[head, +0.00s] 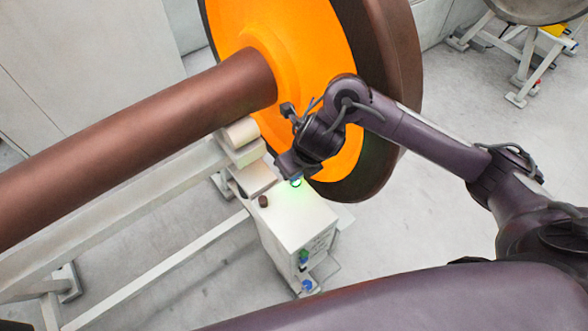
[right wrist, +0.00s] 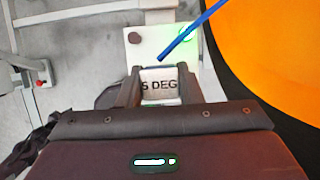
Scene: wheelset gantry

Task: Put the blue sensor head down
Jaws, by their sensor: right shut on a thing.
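My right gripper (head: 291,172) reaches in from the right, just above the top of the white cabinet (head: 300,215). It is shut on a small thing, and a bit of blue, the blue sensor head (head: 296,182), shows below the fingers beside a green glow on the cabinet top. In the right wrist view, a pale face lettered "S DEG" shows between the two fingers of the gripper (right wrist: 160,88). A thin blue rod (right wrist: 190,33) slants above it. The fingers hide most of the held thing, and I cannot tell whether it touches the cabinet. My left gripper is out of view.
A large orange wheel with a brown rim (head: 400,70) stands close behind my right gripper. Its brown axle (head: 140,130) runs left above a pale frame (head: 130,205). A dark knob (head: 263,201) stands on the cabinet top. Green and blue parts (head: 303,257) sit on the cabinet's side.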

